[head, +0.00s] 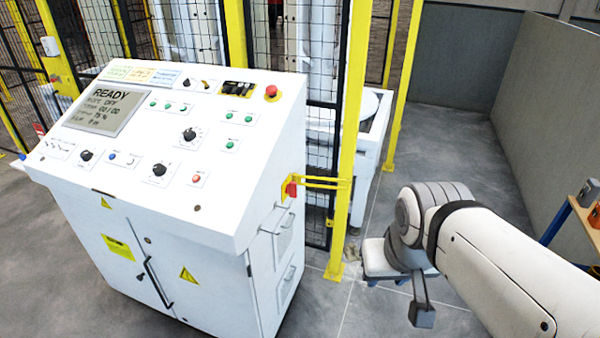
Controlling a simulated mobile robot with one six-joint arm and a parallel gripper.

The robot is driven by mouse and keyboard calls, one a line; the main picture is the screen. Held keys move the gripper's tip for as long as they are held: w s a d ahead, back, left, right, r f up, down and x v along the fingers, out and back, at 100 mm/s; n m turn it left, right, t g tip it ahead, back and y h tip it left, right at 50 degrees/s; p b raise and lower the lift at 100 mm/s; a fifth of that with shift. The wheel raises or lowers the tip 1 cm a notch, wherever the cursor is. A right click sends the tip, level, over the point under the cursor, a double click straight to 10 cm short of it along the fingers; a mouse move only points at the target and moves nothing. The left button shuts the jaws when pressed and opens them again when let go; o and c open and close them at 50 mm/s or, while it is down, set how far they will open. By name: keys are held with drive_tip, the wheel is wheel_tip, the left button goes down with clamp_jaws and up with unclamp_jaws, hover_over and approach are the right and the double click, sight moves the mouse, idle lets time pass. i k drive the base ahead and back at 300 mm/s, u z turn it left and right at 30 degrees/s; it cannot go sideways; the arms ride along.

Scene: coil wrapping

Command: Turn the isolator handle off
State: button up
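A red handle (291,189) on a yellow backing sits on the upper right side of the white control cabinet (225,215); I take it to be the isolator handle. It is seen nearly edge-on, so I cannot tell its turn position. The cabinet's display (107,99) reads "READY". My gripper (422,312) hangs low at the end of my arm, over the floor to the right of the cabinet and well apart from the handle. Only a dark grey block of it shows clearly, and its fingers cannot be made out.
A yellow fence post (348,150) with yellow bars (322,183) stands just right of the handle. Grey walls (550,110) and a blue-framed bench (560,215) are at right. Floor between post and wall is open.

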sight(291, 189)
drive_tip(key=z, duration=0.05)
drive_tip(key=i, duration=1)
